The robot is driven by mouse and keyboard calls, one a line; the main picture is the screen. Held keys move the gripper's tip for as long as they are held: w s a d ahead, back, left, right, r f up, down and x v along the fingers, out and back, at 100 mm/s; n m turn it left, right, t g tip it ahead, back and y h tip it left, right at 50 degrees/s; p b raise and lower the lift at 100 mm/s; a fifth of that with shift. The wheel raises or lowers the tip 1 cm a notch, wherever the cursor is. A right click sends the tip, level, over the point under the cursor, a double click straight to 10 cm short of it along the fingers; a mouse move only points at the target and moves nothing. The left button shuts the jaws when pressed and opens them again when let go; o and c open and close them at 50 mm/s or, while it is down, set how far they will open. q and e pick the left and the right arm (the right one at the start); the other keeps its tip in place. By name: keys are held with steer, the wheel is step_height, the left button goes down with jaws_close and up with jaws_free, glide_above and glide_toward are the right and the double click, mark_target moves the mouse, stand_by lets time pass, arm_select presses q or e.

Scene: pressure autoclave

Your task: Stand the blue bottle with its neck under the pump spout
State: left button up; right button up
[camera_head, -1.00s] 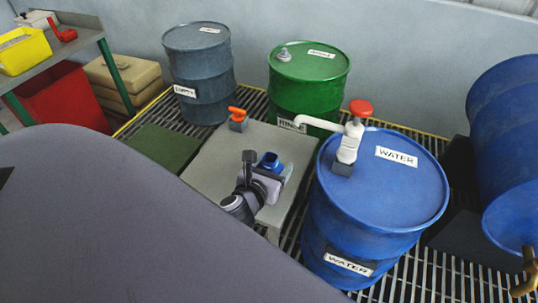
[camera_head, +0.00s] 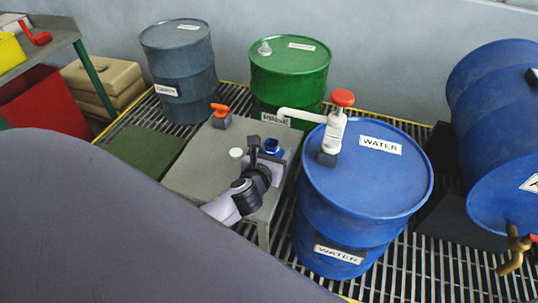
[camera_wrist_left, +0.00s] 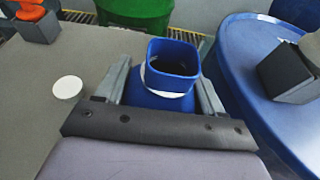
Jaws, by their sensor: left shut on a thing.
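The blue bottle (camera_head: 272,146) is upright at the right side of the grey table, open mouth facing up. It also shows in the left wrist view (camera_wrist_left: 172,62), with a square-edged opening and a white ring below it. My left gripper (camera_head: 268,158) is shut on it, one finger on each side. I cannot tell whether its base touches the table. The white pump (camera_head: 333,135) with a red knob stands on the blue water drum. Its spout (camera_head: 298,115) reaches left, and its tip appears above and slightly right of the bottle's mouth. My right gripper is out of view.
A white cap (camera_head: 236,153) lies on the grey table (camera_head: 200,165), left of the bottle. An orange-handled item (camera_head: 221,113) stands at its back edge. The water drum (camera_head: 330,215) is close on the right. Green (camera_head: 290,85) and grey (camera_head: 180,75) drums stand behind.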

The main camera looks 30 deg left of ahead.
arm_select(q)
steer(key=shift+w+d+f, duration=0.1)
steer(key=shift+w+d, duration=0.05)
steer(key=shift+w, duration=0.65)
steer(key=shift+w+d, duration=0.1)
steer(key=shift+w, duration=0.65)
steer(key=o, duration=1.1)
steer(key=shift+o, duration=0.2)
steer(key=shift+s+d, duration=0.1)
steer(key=shift+p+v, duration=0.4)
steer(key=shift+v, duration=3.05)
